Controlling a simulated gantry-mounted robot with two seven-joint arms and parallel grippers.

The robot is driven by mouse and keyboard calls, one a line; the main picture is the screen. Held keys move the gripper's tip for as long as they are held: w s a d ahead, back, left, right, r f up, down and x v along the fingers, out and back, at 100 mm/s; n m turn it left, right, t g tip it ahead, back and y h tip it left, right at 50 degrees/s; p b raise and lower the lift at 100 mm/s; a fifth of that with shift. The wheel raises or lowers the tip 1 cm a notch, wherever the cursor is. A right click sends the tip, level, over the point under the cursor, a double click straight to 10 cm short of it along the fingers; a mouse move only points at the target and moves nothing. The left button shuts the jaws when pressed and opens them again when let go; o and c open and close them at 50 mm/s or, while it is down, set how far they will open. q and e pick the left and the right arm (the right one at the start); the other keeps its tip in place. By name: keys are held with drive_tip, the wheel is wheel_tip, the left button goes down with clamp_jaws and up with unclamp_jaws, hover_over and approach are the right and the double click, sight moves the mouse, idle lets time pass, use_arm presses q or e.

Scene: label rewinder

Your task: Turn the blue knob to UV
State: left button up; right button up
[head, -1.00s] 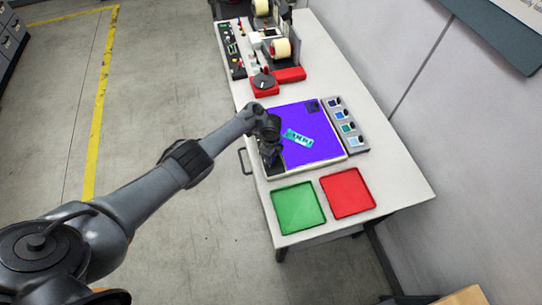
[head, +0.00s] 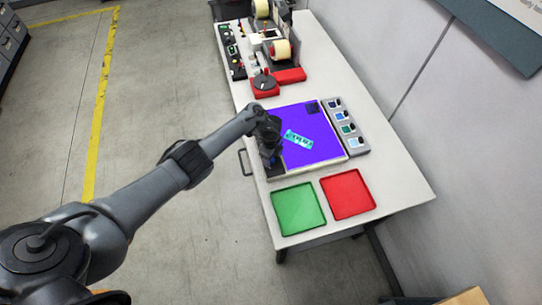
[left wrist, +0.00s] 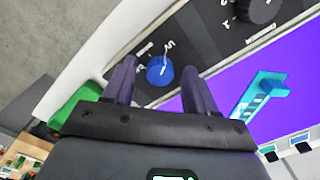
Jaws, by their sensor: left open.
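The blue knob (left wrist: 159,70) shows in the left wrist view on a dark panel strip (left wrist: 205,38) with white markings beside it. It has a short white pointer line; the label wording is too small to read surely. My left gripper (left wrist: 159,65) is open, with one finger on each side of the knob as seen from the wrist. Whether the fingers touch it I cannot tell. In the head view my left gripper (head: 270,158) is over the left edge of the lit purple panel (head: 320,145) and hides the knob. My right gripper is not in view.
A black knob (left wrist: 257,10) sits farther along the strip. A teal label piece (head: 298,140) lies on the purple panel. A green tray (head: 299,208) and a red tray (head: 347,193) lie nearer. A button strip (head: 346,128) and the rewinder with rolls (head: 280,50) stand beyond.

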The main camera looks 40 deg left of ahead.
use_arm(q)
drive_tip(key=shift+r, duration=0.15)
wheel_tip(320, 180, up, 11)
drive_tip(key=p, duration=0.2)
drive_tip(key=shift+f+p, duration=0.2)
drive_tip(key=shift+p, duration=0.2)
